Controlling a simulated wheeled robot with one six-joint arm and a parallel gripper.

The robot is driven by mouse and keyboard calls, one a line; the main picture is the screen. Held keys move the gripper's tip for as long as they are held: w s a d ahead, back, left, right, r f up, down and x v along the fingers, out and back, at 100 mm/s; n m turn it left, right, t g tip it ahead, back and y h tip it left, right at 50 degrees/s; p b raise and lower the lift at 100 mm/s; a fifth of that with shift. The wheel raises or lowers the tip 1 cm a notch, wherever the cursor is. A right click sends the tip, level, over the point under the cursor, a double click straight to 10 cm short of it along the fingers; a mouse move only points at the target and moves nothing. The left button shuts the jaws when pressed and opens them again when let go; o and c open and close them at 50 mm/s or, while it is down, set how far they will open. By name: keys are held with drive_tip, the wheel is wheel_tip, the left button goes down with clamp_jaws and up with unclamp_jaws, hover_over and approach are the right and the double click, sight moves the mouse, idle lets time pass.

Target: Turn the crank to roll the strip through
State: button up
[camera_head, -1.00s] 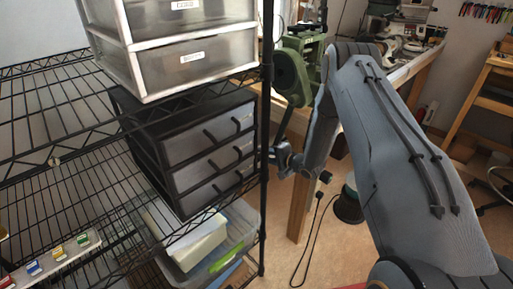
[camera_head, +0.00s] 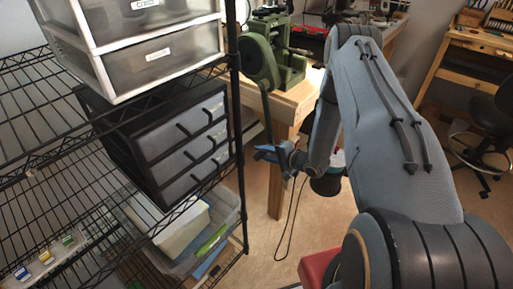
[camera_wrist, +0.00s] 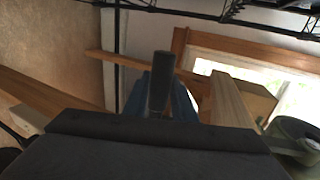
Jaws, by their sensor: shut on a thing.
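The green rolling mill (camera_head: 287,55) stands on the wooden bench, with its round green wheel housing facing the shelf. Its long dark crank arm (camera_head: 266,112) hangs down past the bench edge, nearly upright. My gripper (camera_head: 268,152) is at the lower end of the crank, below the bench top, its blue fingers shut on the crank handle. In the wrist view the dark handle (camera_wrist: 158,85) stands between the blue fingers (camera_wrist: 160,100). I cannot make out the strip in either view.
A black wire shelf (camera_head: 237,100) with drawer units stands close on the left. The wooden bench leg (camera_head: 275,185) is just behind my gripper. A black stool (camera_head: 490,130) is at the right.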

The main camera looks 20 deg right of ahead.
drive_tip(key=r+p+v, duration=0.1)
drive_tip(key=p+v, duration=0.5)
drive_tip(key=v, duration=0.8)
drive_tip(key=shift+s+a, duration=0.15)
drive_tip(key=shift+a, duration=0.2)
drive_tip(key=shift+o, duration=1.1)
drive_tip(key=s+d+r+p, duration=0.3)
drive_tip(key=r+p, duration=0.2)
drive_tip(key=r, duration=0.2)
drive_tip(key=shift+s+d+r, duration=0.2)
drive_tip(key=shift+r, duration=0.15)
drive_tip(key=shift+o, duration=0.7)
wheel_tip(320, 180, up, 7)
drive_tip(key=s+d+p, duration=0.1)
drive_tip(key=d+p, duration=0.1)
drive_tip(key=p, duration=0.1)
drive_tip(key=shift+s, duration=0.25)
drive_tip(key=shift+s+r, duration=0.1)
drive_tip(key=c, duration=0.4)
drive_tip(key=shift+o, duration=0.2)
wheel_tip(320, 180, up, 9)
drive_tip(key=s, duration=0.1)
drive_tip(key=shift+a, duration=0.4)
drive_tip(key=o, duration=1)
drive_tip(key=shift+s+d, duration=0.1)
drive_tip(key=shift+s, duration=0.05)
drive_tip(key=shift+o, duration=0.2)
drive_tip(key=v, duration=0.7)
